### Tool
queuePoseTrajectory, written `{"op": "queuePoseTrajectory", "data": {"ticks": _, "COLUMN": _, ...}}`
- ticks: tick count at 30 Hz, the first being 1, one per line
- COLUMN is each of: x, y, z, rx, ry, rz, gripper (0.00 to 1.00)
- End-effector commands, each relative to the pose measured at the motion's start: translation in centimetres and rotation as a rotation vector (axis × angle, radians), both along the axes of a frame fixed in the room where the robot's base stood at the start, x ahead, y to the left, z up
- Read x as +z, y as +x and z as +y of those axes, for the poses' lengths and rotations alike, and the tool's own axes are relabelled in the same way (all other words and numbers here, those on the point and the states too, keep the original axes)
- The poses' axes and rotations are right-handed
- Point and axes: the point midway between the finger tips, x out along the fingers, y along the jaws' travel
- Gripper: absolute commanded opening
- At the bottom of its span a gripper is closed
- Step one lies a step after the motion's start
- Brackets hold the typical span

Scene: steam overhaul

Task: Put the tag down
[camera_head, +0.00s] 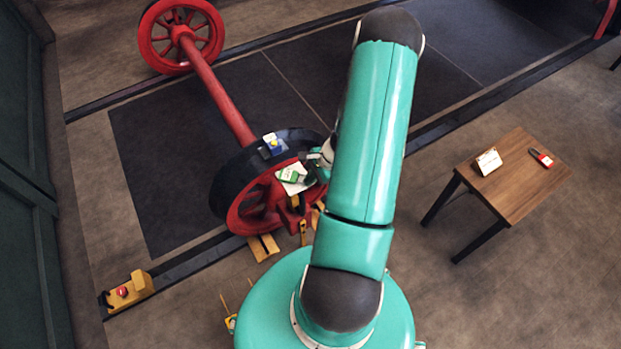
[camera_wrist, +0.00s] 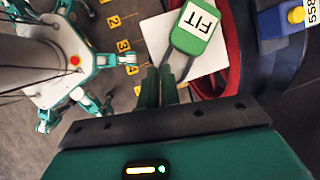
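The tag is a green paddle with a white label reading FIT, seen in the wrist view (camera_wrist: 197,24) and small in the head view (camera_head: 288,174). It overlaps a white card (camera_wrist: 156,33) at the red wheel; the gap between them is hard to judge. My gripper (camera_wrist: 162,72) has its two green fingers close together, with the tag's narrow lower end at their tips. It appears shut on that end, the tag tilted to the right. In the head view my gripper (camera_head: 316,160) is beside the wheel, partly hidden by my arm.
The red wheel (camera_head: 245,208) with a black rim is on a long red axle (camera_head: 217,98). A blue block with a yellow knob (camera_head: 273,144) is on the rim. A wooden table (camera_head: 517,183) at the right holds a white card and a red item. A yellow block (camera_head: 130,294) lies at lower left.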

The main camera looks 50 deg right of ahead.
Motion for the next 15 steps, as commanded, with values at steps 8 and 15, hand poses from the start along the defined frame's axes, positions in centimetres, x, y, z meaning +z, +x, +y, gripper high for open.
{"op": "queuePoseTrajectory", "data": {"ticks": 8, "x": -0.11, "y": 0.02, "z": 0.00, "rx": 0.001, "ry": 0.000, "rz": 0.000, "gripper": 0.00}}
{"op": "queuePoseTrajectory", "data": {"ticks": 15, "x": -0.13, "y": 0.02, "z": 0.00, "rx": 0.001, "ry": 0.000, "rz": 0.000, "gripper": 0.26}}
